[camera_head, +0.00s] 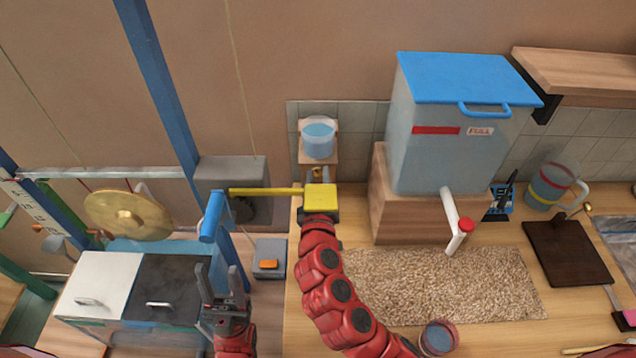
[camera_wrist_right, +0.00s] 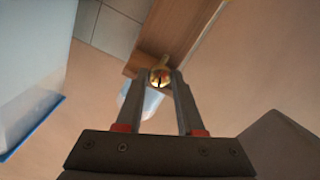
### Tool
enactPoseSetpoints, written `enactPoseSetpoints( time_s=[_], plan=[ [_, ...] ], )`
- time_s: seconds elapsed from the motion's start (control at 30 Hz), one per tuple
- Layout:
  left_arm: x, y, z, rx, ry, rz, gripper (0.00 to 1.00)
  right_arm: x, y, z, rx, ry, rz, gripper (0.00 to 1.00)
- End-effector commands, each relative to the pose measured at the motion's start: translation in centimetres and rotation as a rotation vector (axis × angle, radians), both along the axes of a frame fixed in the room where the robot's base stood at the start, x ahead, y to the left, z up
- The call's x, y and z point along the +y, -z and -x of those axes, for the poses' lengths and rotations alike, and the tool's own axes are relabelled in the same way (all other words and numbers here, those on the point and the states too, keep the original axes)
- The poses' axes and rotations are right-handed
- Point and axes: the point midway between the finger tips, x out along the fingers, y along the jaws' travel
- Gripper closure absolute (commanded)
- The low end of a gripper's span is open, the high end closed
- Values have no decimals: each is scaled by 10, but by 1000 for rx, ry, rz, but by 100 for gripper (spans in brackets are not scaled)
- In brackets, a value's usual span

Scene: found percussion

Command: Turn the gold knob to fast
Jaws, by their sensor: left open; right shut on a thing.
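No fast marking is readable, so I cannot tell the setting. My left gripper (camera_head: 225,280) is open and empty, low at the left near the blue post.
A big blue-lidded tank (camera_head: 440,140) stands to the right. A gong (camera_head: 128,215) hangs at left. A small mug (camera_head: 438,338) stands right of my right arm.

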Motion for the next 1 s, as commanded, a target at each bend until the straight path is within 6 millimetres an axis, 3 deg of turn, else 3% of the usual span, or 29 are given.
enactPoseSetpoints(
  time_s=[0.4,0.9,0.93,1.0],
  plan=[
    [0,13,0,0,0,0,50,0,2,0,4,1,187,100],
    [0,14,0,0,0,0,50,0,2,0,4,0,209,100],
    [0,14,0,0,0,0,50,0,2,0,4,0,209,61],
    [0,14,0,0,0,0,50,0,2,0,3,0,209,49]
  ],
)
